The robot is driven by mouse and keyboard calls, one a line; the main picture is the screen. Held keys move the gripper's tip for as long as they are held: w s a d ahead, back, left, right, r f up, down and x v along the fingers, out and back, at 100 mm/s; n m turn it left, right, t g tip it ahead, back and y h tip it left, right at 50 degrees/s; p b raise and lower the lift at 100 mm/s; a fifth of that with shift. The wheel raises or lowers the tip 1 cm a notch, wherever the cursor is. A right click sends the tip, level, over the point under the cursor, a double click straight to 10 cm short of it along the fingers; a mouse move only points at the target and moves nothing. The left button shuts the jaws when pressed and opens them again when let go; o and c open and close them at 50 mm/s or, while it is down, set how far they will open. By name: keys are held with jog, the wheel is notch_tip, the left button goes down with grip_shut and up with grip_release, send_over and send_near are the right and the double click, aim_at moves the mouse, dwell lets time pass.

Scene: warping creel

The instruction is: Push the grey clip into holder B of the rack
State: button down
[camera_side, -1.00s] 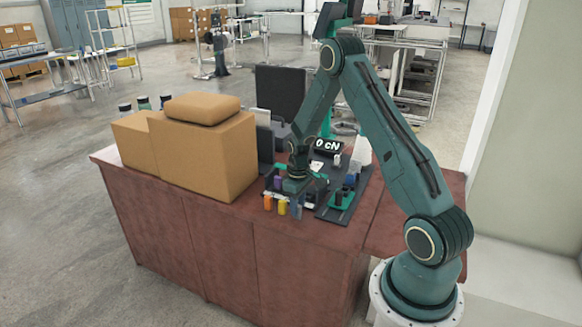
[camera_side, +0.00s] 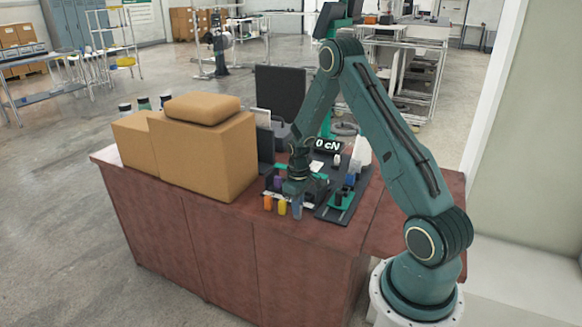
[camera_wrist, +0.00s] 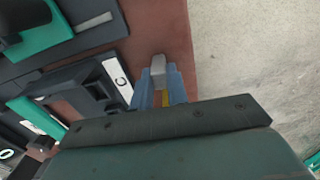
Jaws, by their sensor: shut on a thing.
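The grey clip (camera_wrist: 158,70) shows in the wrist view between the blue-grey fingers of my gripper (camera_wrist: 163,88), its end standing out past them. My gripper is shut on it. In the wrist view the clip is over the reddish tabletop near its edge, to the right of a dark block with a white label (camera_wrist: 118,80) that seems to read C. I cannot make out a B label. In the side view my gripper (camera_side: 297,207) is low at the table's front edge, right of the orange and yellow pieces. The clip is too small to tell there.
A cardboard stack (camera_side: 205,150) stands left of the work area. A dark board with a green fixture (camera_side: 341,199) lies on the right. A display reading 0 cN (camera_side: 328,144) is behind. Bare tabletop (camera_wrist: 175,35) shows beyond the clip in the wrist view.

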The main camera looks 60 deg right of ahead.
jog(key=shift+r, duration=0.1)
jog(key=shift+r, duration=2.1)
jog(key=shift+r, duration=0.15)
jog(key=shift+r, duration=1.9)
jog(key=w+d, duration=0.6)
jog(key=d, duration=0.4)
jog(key=shift+w+r+n, duration=0.3)
jog(key=shift+w+r, duration=0.05)
jog(key=shift+r, duration=0.05)
jog(key=shift+f, duration=0.25)
